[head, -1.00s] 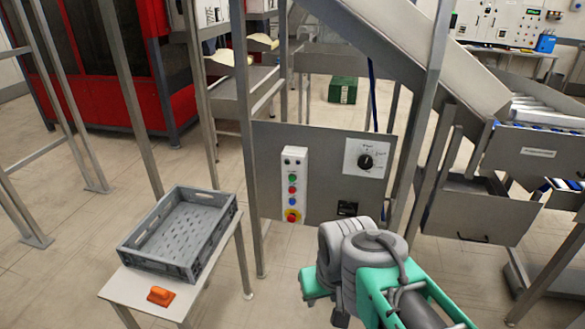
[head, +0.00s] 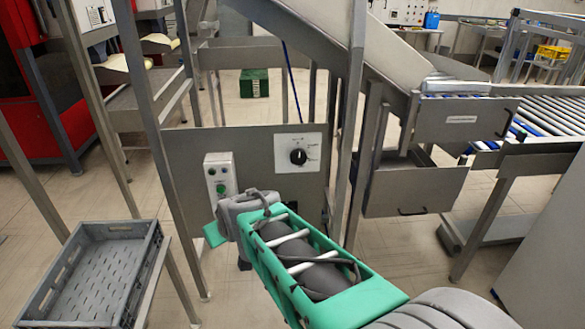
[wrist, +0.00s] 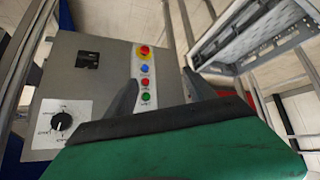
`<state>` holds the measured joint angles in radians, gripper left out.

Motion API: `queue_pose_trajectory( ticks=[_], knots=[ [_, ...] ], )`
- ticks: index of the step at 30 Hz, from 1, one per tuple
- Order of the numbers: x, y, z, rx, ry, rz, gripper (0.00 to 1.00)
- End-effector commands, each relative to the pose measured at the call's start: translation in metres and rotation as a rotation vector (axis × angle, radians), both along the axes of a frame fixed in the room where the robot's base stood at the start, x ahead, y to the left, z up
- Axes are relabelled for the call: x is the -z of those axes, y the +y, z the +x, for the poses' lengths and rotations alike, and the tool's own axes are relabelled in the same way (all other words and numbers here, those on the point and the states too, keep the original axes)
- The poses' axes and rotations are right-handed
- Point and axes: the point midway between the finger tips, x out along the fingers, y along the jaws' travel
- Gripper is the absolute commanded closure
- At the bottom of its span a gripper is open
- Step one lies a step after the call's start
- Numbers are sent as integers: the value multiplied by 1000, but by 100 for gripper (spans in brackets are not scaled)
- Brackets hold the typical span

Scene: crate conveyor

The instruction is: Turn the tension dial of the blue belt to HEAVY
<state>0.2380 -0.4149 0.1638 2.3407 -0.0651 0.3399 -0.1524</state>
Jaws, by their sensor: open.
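The tension dial (head: 298,157) is a black round knob on a white plate, at the upper right of a grey panel (head: 262,140). In the wrist view the dial (wrist: 62,121) is at the lower left, on its white plate (wrist: 60,140). The labels and the knob's setting are too small to read. My gripper (wrist: 160,92) is open and empty, its two dark fingers apart in front of the panel near the button strip (wrist: 145,75). The dial lies to the left of both fingers, untouched. In the head view my arm hides the fingertips.
The button strip (head: 220,178) is left of the dial and partly covered by my arm. A grey crate (head: 70,310) sits on a stand at lower left. A steel post (head: 350,110) rises just right of the dial.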

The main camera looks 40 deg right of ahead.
Motion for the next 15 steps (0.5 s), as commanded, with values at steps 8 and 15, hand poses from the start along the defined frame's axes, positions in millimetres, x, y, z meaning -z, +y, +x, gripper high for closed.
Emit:
queue_pose_trajectory(
  ticks=[8,15],
  knots=[
    [18,-234,72,257,-581,-351,26],
    [0,-295,60,339,-728,-499,26]
  ],
)
